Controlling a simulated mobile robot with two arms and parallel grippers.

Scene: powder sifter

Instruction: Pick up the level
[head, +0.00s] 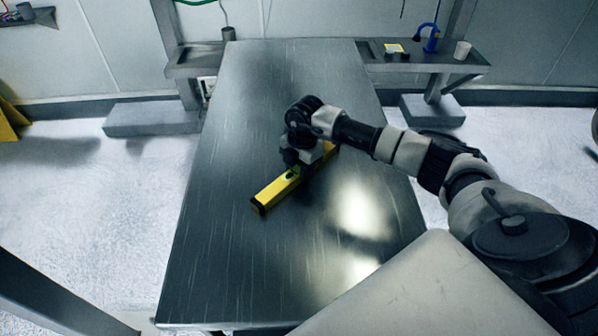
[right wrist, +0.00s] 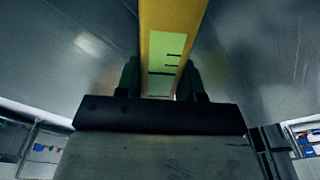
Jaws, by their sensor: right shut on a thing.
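A yellow level (head: 272,192) lies diagonally at the middle of the dark metal table (head: 240,90) in the head view. My right gripper (head: 302,160) is over the level's upper part and hides some of it. In the right wrist view the level (right wrist: 172,22) runs between the two fingers of my right gripper (right wrist: 160,80), which are shut on it around its green window. I cannot tell whether the level touches the table or is slightly above it. My left gripper is not in view.
A side shelf (head: 430,60) at the back right holds a blue object (head: 431,40) and a pale cup (head: 462,50). A small cup (head: 228,33) stands at the back left. The table around the level is clear.

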